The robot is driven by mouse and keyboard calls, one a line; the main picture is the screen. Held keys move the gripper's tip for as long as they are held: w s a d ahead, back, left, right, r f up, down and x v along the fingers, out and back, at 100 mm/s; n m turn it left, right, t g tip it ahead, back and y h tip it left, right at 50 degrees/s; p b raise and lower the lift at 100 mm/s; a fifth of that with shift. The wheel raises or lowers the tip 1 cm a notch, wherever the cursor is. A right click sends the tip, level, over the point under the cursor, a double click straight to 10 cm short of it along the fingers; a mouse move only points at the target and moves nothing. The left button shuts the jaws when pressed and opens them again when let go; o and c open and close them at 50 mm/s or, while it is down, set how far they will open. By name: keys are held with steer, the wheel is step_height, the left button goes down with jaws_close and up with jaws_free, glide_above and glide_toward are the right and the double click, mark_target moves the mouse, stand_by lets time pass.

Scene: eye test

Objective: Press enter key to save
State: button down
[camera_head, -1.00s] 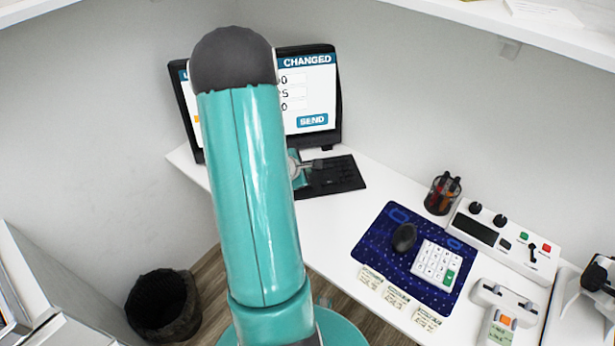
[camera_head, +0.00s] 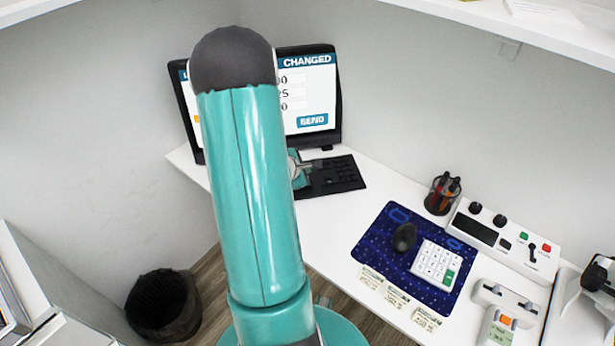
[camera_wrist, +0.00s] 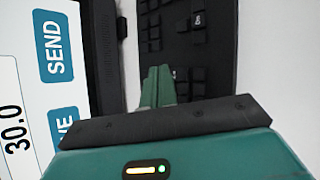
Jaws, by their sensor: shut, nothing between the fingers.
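A black keyboard (camera_head: 343,177) lies on the white desk in front of the monitor (camera_head: 318,132). It also shows in the wrist view (camera_wrist: 212,62), where one key (camera_wrist: 198,19) bears a pale mark too small to read. I cannot tell which key is enter. My gripper (camera_wrist: 158,80) is shut and empty, with its green fingertips over the keyboard's edge near the monitor. Whether they touch a key I cannot tell. In the head view my arm hides much of the monitor and part of the keyboard. The screen (camera_wrist: 30,70) shows a blue SEND button and part of another button.
To the right, a blue mat (camera_head: 377,243) bears a black mouse (camera_head: 404,237) and a white keypad (camera_head: 432,258) with a green key. A pen cup (camera_head: 440,194) and a control box (camera_head: 512,243) stand beyond. A shelf (camera_head: 530,35) overhangs the right.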

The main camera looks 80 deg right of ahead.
steer(key=shift+f, duration=0.15)
steer(key=shift+f, duration=0.25)
steer(key=shift+f, duration=0.5)
stand_by(0.7)
stand_by(0.3)
steer(key=shift+r, duration=0.9)
steer(key=shift+r, duration=2.5)
